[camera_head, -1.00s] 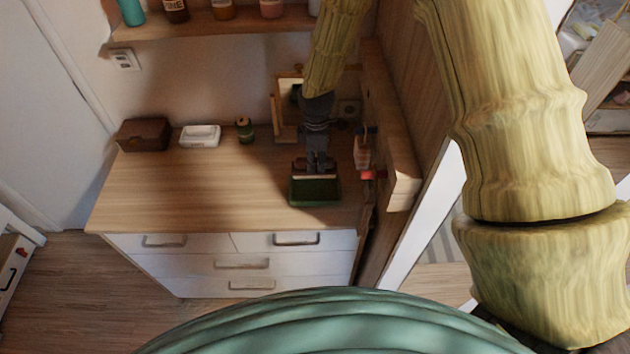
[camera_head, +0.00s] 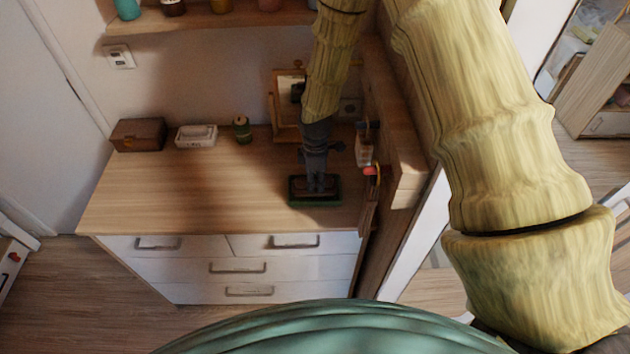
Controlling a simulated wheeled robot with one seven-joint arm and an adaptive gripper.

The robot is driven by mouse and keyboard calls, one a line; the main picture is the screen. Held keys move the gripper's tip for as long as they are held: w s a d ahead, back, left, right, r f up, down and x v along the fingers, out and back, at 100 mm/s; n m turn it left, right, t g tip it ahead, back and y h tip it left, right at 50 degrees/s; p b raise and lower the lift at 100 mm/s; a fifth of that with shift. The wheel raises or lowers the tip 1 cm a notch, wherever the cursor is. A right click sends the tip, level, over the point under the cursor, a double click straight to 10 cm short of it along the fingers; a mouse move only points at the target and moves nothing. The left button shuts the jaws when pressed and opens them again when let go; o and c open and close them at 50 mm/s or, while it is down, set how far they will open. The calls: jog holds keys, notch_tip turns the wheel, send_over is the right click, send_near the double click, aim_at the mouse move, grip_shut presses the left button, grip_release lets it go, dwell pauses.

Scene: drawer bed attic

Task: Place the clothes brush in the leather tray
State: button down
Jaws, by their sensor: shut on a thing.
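The dark green leather tray (camera_head: 314,204) lies at the right end of the wooden dresser top, near its front edge. My gripper (camera_head: 317,181) points down over the tray and is shut on the clothes brush (camera_head: 303,188), a small brown and dark shape mostly hidden by the fingers. The brush appears low, within the tray's outline. I cannot tell whether it touches the tray's bottom.
A brown box (camera_head: 138,134), a white dish (camera_head: 196,135) and a small green jar (camera_head: 242,129) stand along the back. A wooden-framed mirror (camera_head: 285,105) is behind my gripper. A bottle (camera_head: 363,149) stands to its right, beside a wooden panel.

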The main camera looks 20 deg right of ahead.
jog(key=c, duration=1.2)
grip_release()
jog(key=shift+f, duration=0.1)
jog(key=shift+o, duration=0.2)
notch_tip(320, 180, up, 8)
jog(key=p, duration=0.4)
jog(key=shift+f+p, duration=0.15)
jog(key=shift+p, duration=0.15)
jog(key=shift+r, duration=2.3)
